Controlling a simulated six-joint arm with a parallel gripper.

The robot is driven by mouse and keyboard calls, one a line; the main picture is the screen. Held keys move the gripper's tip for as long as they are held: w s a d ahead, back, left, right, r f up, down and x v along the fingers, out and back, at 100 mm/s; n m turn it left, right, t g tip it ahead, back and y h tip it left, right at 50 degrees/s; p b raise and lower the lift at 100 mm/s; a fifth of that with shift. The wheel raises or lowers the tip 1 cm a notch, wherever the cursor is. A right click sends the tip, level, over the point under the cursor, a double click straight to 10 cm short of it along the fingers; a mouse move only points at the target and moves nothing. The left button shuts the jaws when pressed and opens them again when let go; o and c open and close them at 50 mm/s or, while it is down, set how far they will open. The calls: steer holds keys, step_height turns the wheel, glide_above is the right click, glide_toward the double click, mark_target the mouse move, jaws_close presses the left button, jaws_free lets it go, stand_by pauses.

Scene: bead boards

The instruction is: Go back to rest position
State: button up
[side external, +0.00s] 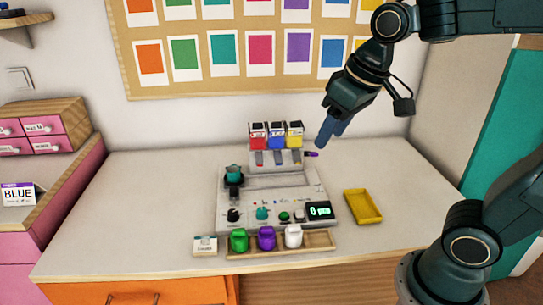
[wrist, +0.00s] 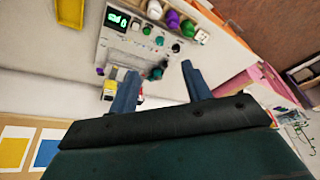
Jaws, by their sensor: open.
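My gripper (side external: 332,132) hangs in the air above the back right part of the white table, right of the three bead dispensers. It holds nothing. In the wrist view my gripper (wrist: 158,85) shows two blue fingers spread apart with nothing between them. The grey machine (side external: 230,209) stands on the table in front of and to the left of my gripper. Its display (side external: 320,210) is lit green. The red dispenser (side external: 258,137), blue dispenser (side external: 277,137) and yellow dispenser (side external: 295,136) stand at its back.
A yellow tray (side external: 363,206) lies right of the machine. A wooden tray (side external: 320,241) at the front holds a green (side external: 239,240), a purple (side external: 266,238) and a white container (side external: 293,236). Pink drawers (side external: 45,130) stand at the left. A card board (side external: 135,88) covers the wall behind. The table's left side is clear.

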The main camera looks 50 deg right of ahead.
steer(key=s+f+t, duration=0.1)
steer(key=s+f, duration=0.1)
steer(key=s, duration=0.7)
steer(key=shift+d, duration=0.35)
steer(key=shift+o, duration=0.2)
